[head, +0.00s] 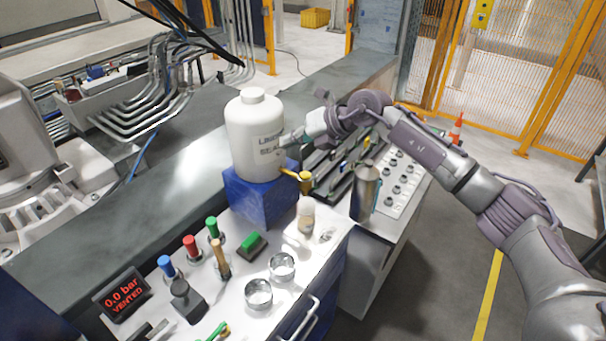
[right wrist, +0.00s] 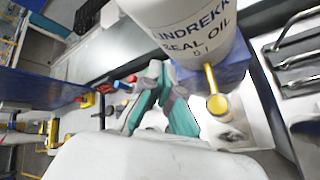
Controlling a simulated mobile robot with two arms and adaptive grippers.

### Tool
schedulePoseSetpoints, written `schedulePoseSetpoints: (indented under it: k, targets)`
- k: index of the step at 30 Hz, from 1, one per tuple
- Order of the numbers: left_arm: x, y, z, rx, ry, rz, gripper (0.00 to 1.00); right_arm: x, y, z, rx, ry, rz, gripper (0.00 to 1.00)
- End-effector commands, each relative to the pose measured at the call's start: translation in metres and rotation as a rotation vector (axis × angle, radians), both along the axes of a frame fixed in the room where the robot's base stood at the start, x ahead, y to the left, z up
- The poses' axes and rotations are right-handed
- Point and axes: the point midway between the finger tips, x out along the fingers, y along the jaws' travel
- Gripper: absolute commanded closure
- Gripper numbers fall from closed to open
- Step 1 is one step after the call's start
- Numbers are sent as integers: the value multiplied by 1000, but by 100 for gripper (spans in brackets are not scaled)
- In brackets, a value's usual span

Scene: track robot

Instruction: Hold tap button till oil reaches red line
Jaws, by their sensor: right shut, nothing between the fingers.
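A white oil container (head: 252,130), lettered "SEAL OIL", stands on a blue block (head: 255,200). It also fills the top of the right wrist view (right wrist: 190,30). A brass-yellow tap (head: 304,180) sticks out from its lower front, with a round yellow end in the right wrist view (right wrist: 217,104). A small pale vessel (head: 306,214) stands below the tap; I cannot make out a red line or oil level. My right gripper (head: 285,139) is shut and empty beside the container, above the tap and apart from it. My left gripper is not in view.
A steel flask (head: 365,192) stands right of the tap. Two glass dishes (head: 270,280), a green block (head: 252,246) and red, blue and green-topped tools (head: 192,246) sit on the white bench front. A display (head: 122,294) reads "0.0 bar VENTED".

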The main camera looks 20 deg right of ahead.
Motion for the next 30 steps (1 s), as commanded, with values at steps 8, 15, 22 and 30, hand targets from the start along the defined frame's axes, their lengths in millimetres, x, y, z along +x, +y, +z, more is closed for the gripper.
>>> schedulePoseSetpoints:
  k: [8,15,22,30]
  targets:
    - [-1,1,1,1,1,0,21,8,-46,9,-187,23,-47,100]
    - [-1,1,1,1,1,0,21,8,-47,10,-192,24,-48,100]
    - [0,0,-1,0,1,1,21,8,-46,6,-190,24,-48,100]
    - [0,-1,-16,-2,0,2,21,8,-46,-19,-189,24,-48,100]
